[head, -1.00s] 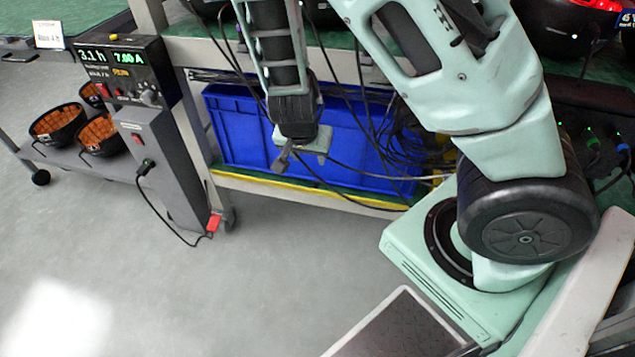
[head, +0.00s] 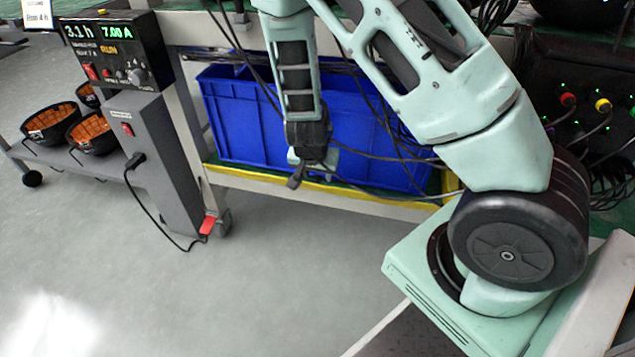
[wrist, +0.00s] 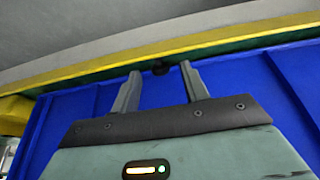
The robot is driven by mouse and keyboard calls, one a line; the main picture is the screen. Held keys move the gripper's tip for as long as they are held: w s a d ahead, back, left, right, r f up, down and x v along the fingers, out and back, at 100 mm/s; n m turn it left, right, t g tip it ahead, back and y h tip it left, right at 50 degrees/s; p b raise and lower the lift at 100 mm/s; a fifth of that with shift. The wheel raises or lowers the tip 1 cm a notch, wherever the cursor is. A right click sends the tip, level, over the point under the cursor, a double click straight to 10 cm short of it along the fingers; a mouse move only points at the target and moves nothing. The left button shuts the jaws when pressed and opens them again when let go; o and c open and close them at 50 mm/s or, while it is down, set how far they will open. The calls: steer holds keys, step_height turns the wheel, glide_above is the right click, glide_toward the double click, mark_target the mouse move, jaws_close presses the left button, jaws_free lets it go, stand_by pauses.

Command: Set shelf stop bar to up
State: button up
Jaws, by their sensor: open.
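A yellow bar (head: 290,186) runs along the front edge of the low shelf, below a blue bin; it looks like the shelf stop bar. In the wrist view the yellow bar (wrist: 150,52) crosses the picture beyond my fingertips. My gripper (wrist: 159,71) is open, its two fingers apart with no object visibly held.
The blue bin (head: 240,115) fills much of the low shelf. Black cables hang in front of it. A grey power unit (head: 150,150) with a display stands at left, beside bowls (head: 90,132) on a low cart. The grey floor (head: 250,270) in front is clear.

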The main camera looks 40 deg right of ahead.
steer(key=shift+w+d+f, duration=0.2)
steer(key=shift+f, duration=0.45)
jaws_close()
steer(key=shift+w+d+r+y+p, duration=0.2)
steer(key=shift+y+p, duration=0.1)
steer(key=shift+p, duration=0.25)
steer(key=shift+f+g, duration=0.2)
steer(key=shift+g, duration=0.2)
jaws_free()
